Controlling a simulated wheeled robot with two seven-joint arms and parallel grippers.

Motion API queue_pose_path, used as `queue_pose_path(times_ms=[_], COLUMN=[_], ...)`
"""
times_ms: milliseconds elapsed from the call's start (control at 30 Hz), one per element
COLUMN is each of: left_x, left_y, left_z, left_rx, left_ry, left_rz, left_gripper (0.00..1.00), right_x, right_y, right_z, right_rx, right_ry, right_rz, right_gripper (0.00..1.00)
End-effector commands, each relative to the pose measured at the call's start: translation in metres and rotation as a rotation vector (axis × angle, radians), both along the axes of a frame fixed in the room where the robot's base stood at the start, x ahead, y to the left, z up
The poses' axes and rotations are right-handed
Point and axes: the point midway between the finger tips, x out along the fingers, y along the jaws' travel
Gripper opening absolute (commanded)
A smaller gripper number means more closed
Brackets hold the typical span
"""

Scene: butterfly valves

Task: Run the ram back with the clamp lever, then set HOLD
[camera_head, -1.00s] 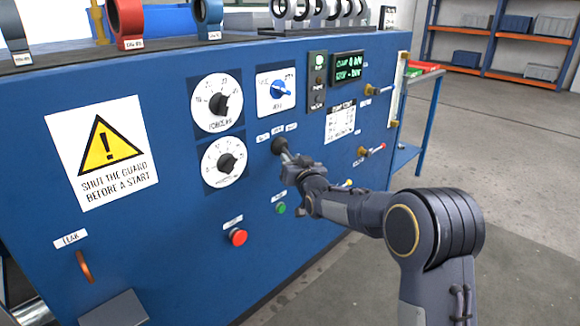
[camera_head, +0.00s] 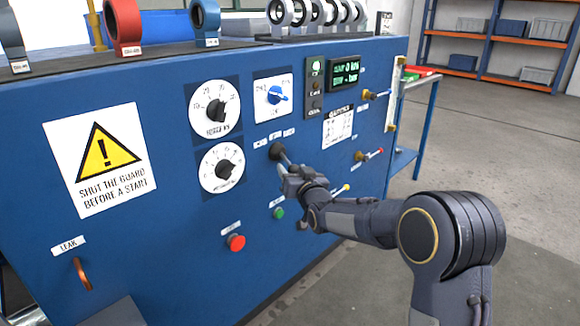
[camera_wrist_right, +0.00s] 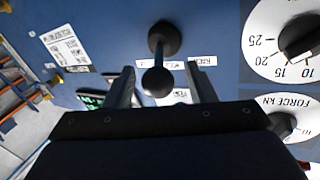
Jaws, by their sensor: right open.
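The lever (camera_head: 284,158) rises from a round black boot (camera_head: 276,151) on the blue machine front, below a row of small labels. In the right wrist view its black ball knob (camera_wrist_right: 157,82) sits between my two fingers, with the boot (camera_wrist_right: 164,38) behind. My right gripper (camera_head: 287,174) is open around the lever, with a gap on both sides of the knob. It also shows in the right wrist view (camera_wrist_right: 161,72). The blue selector switch (camera_head: 277,95) sits above the lever on a white plate; its marks are too small to read. My left gripper is out of view.
Two black dials (camera_head: 216,110) sit left of the lever. A red button (camera_head: 236,242) and a green button (camera_head: 279,213) are below. A green-lit display (camera_head: 344,72) is at upper right. Small valve handles (camera_head: 376,94) stick out on the right. The floor beyond is open.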

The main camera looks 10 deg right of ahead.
Motion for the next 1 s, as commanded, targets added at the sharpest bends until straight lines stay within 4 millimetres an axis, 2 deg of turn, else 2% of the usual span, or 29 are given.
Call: queue_pose_path(times_ms=[100,300,667,767,867,967,1000], left_x=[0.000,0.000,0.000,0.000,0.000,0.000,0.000], left_y=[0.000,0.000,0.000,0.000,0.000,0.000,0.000], left_z=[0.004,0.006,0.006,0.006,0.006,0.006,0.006], left_rx=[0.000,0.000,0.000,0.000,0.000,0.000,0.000], left_ry=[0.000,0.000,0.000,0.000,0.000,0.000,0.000], left_rz=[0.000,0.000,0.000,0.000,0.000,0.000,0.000], left_gripper=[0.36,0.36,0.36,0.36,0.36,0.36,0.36], right_x=[-0.022,-0.044,-0.048,-0.055,-0.078,-0.124,-0.147], right_y=[-0.002,-0.004,-0.005,-0.013,-0.032,-0.053,-0.059], right_z=[0.002,0.001,0.000,0.002,0.004,0.002,0.000], right_rx=[0.003,0.002,0.002,0.011,0.037,0.079,0.096], right_ry=[0.000,0.000,0.001,0.028,0.113,0.256,0.321], right_rz=[0.001,0.001,0.000,-0.008,-0.024,-0.033,-0.029], right_gripper=[0.50,0.50,0.50,0.50,0.50,0.50,0.50])
